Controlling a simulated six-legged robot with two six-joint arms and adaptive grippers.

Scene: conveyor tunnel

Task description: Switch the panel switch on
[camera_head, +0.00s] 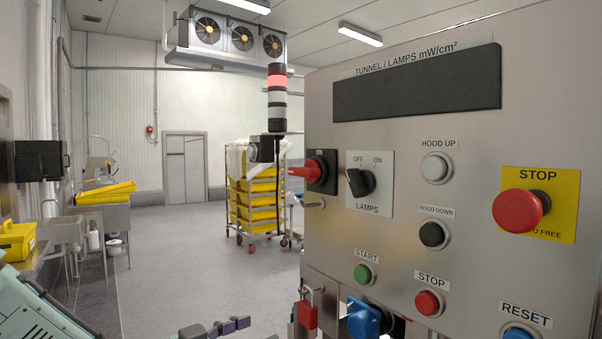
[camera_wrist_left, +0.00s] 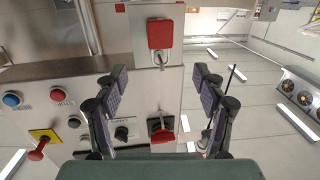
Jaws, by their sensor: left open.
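The grey metal panel (camera_head: 320,235) fills the right of the head view. Its black LAMPS knob (camera_head: 360,182) sits on a white plate marked OFF and ON, with its pointer tilted towards OFF. Left of it, a red rotary handle (camera_head: 308,171) lies level on a black plate with ON above. My left gripper (camera_head: 214,328) shows partly at the bottom edge, below and left of both. In the left wrist view, the panel appears upside down; the left gripper (camera_wrist_left: 162,78) is open and empty. The red handle (camera_wrist_left: 163,136) and LAMPS knob (camera_wrist_left: 122,132) show beyond the fingers, apart from them. My right gripper is out of view.
A red STOP button (camera_head: 517,211) on yellow sticks out at right. START (camera_head: 364,274) and other buttons line the panel. A red padlock (camera_head: 307,312) and blue part (camera_head: 363,318) are below. A yellow-crate trolley (camera_head: 254,203) stands behind; floor on the left is clear.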

